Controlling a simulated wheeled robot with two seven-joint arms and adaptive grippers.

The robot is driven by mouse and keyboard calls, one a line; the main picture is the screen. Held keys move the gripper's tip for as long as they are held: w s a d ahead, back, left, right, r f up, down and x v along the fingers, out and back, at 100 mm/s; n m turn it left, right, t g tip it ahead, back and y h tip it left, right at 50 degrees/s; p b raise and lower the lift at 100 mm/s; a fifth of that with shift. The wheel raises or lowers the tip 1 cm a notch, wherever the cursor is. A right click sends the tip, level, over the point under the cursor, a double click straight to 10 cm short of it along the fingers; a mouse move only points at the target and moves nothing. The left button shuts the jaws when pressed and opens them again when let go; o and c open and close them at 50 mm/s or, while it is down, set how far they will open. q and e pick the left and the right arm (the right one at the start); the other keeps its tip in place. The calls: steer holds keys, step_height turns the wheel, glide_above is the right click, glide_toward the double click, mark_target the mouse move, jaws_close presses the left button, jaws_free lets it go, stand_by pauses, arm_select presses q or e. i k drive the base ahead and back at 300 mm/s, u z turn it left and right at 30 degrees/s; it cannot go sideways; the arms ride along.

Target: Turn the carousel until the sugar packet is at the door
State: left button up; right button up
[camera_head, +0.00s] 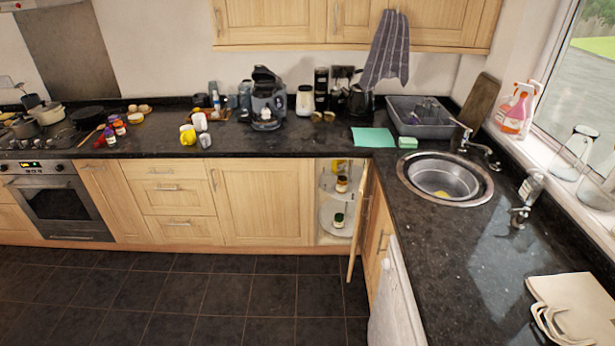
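The carousel (328,215) stands inside the open corner cupboard below the counter, with two round white shelves partly in view. The cupboard door (358,222) is swung open toward the room and is seen nearly edge-on. A jar with a dark label (342,184) stands on the upper shelf, and something yellow (341,166) shows behind it, partly hidden by the counter edge. A small jar with a green label (338,220) stands on the lower shelf. I cannot make out a sugar packet for certain. Neither of my grippers is in view.
The dark counter runs along the back and the right side, with a round sink (444,180) near the corner. A white appliance front (398,300) is below the right counter. The tiled floor (180,295) is clear.

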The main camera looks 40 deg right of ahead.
mark_target(346, 204)
steer(key=i, duration=1.1)
steer(key=z, duration=1.35)
steer(key=i, duration=1.65)
steer(key=u, duration=0.05)
